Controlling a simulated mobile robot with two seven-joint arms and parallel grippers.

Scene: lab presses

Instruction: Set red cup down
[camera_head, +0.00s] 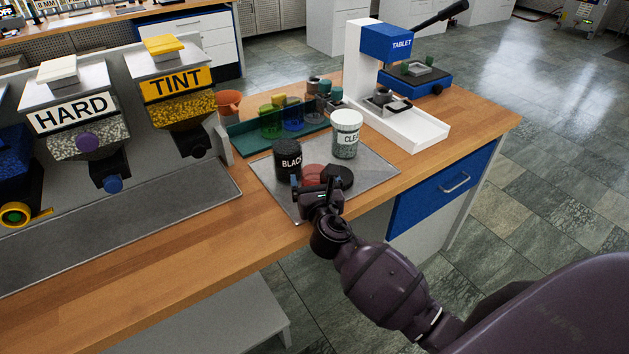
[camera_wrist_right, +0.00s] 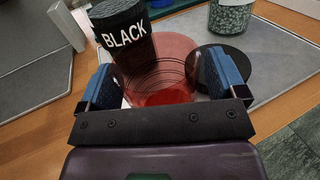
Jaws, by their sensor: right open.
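The see-through red cup (camera_wrist_right: 163,92) stands on the grey mat between my right gripper's fingers in the wrist view. In the head view the red cup (camera_head: 313,174) is partly hidden by my gripper. My right gripper (camera_head: 317,187) is open, its blue pads on either side of the cup; it also shows in the wrist view (camera_wrist_right: 168,88). Whether a pad touches the cup, I cannot tell. My left gripper is not in view.
A black jar labelled BLACK (camera_head: 287,160) stands close by on the left, and a dark round disc (camera_head: 339,176) lies close on the right. A clear jar (camera_head: 346,134) stands behind on the mat (camera_head: 375,173). A green tray (camera_head: 246,140) and white tablet press (camera_head: 416,132) stand farther back.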

